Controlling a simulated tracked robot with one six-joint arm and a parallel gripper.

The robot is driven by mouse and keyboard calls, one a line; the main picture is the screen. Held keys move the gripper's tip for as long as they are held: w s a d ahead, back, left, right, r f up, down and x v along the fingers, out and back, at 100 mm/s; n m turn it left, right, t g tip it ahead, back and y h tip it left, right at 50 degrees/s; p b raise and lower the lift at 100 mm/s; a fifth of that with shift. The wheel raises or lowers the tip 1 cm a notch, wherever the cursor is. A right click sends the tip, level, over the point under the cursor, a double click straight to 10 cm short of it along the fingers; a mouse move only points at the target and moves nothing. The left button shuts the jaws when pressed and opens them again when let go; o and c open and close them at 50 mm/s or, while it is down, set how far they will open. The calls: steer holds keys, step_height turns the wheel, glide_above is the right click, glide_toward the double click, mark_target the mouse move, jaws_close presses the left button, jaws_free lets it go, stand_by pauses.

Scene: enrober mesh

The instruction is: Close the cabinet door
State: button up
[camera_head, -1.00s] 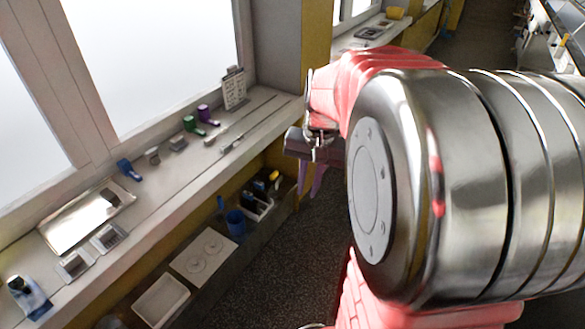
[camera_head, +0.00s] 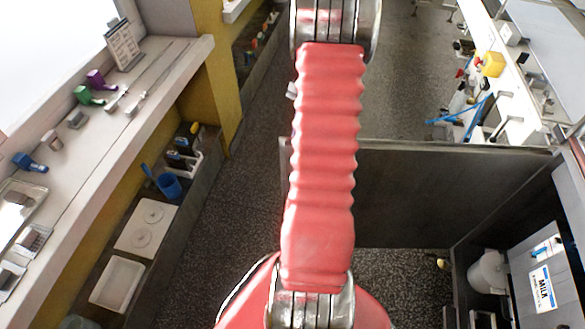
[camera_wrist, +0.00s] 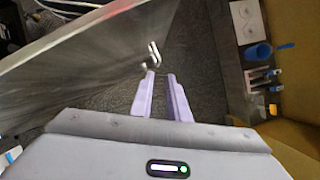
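The cabinet door (camera_head: 440,195) is a dark grey panel. In the head view it stands wide open, sticking out from the cabinet (camera_head: 470,262) on the right across the aisle. In the wrist view the door (camera_wrist: 85,62) fills the upper left, with a bright metal handle (camera_wrist: 154,54) near its edge. My gripper (camera_wrist: 161,74) has two purple fingers, apart with nothing between them. Its fingertips point towards the handle and appear close to it; whether they touch is unclear. In the head view my gripper is hidden behind my red arm.
Inside the cabinet are a white bucket (camera_head: 489,272) and a white panel marked MILK (camera_head: 542,288). A long counter (camera_head: 125,125) with a lower shelf runs along the left. Speckled floor (camera_head: 235,200) is free between counter and door. A cluttered worktop stands at upper right.

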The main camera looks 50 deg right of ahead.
steer(key=shift+s+d+f, duration=0.2)
steer(key=shift+s+f, duration=0.05)
steer(key=shift+f, duration=0.1)
steer(key=x, duration=1.3)
steer(key=shift+a+f, duration=0.2)
steer(key=shift+f, duration=0.05)
steer(key=shift+w, duration=0.1)
jaws_close()
stand_by(1.2)
